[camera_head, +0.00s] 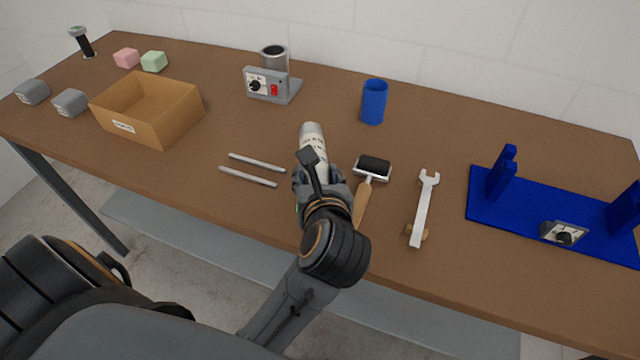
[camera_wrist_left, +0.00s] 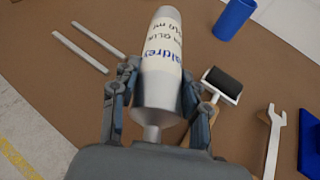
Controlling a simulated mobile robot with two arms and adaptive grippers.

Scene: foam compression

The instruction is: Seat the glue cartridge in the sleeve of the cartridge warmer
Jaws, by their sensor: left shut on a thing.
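The glue cartridge (camera_head: 312,138) is a pale grey-white cylinder with printed lettering. My left gripper (camera_head: 320,178) is shut on it near the middle of the table. In the left wrist view the cartridge (camera_wrist_left: 160,62) sits between both fingers, its narrow nozzle toward my palm and its wide end pointing away. I cannot tell whether it touches the table. The cartridge warmer (camera_head: 257,84) stands at the back, a grey box with a black knob and red switch. Its round metal sleeve (camera_head: 274,58) is open at the top and looks empty. My right gripper is out of view.
Two metal rods (camera_head: 248,177) lie left of my gripper. A roller (camera_head: 372,167) and a wrench (camera_head: 424,205) lie to its right. A blue cup (camera_head: 374,102) stands behind, a cardboard box (camera_head: 165,127) at left, a blue stand (camera_head: 530,205) at right. Table between cartridge and warmer is clear.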

